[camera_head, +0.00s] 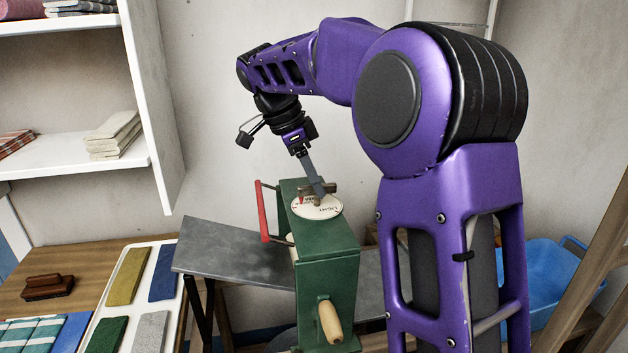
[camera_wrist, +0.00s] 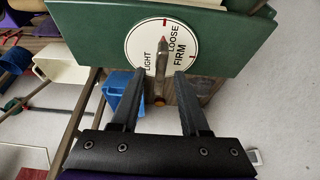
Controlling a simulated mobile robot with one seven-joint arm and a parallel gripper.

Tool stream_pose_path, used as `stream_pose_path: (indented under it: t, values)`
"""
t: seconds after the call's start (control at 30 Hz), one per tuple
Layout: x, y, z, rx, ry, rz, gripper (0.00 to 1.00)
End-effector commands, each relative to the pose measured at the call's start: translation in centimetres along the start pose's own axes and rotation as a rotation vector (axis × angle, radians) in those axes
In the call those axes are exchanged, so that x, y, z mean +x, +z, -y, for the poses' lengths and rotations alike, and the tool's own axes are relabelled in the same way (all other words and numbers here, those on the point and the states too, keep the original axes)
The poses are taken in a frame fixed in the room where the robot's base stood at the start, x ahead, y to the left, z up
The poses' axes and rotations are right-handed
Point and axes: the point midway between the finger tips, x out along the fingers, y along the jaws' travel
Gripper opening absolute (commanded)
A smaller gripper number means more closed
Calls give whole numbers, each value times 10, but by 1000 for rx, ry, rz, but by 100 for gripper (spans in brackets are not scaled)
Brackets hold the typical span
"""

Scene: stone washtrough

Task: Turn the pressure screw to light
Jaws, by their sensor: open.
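The pressure screw (camera_wrist: 161,62) is a short bar with a red pointer tip and a brassy end, over a round white dial (camera_wrist: 135,45) marked LIGHT, LOOSE and FIRM. Its red tip points up the picture in the wrist view, between the words LIGHT and LOOSE. The dial sits on top of the green machine box (camera_head: 328,250) in the head view. My gripper (camera_wrist: 159,76) is open, with one finger on each side of the bar; gaps show on both sides. In the head view my gripper (camera_head: 317,190) comes down onto the bar, partly hiding it.
A red lever (camera_head: 263,212) stands at the box's left, and a wooden handle (camera_head: 330,322) sticks out of its front. A grey bench (camera_head: 230,255) lies behind it.

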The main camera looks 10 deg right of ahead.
Motion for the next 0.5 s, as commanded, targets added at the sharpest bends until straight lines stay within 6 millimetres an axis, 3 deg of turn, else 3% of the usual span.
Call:
stream_pose_path:
  t: [0.13, 0.37, 0.5]
  values:
    - [0, 0, 0, 0, 0, 0, 43]
    - [0, 0, 0, 0, 1, 0, 2]
    - [0, 0, 0, 0, 1, 0, 0]
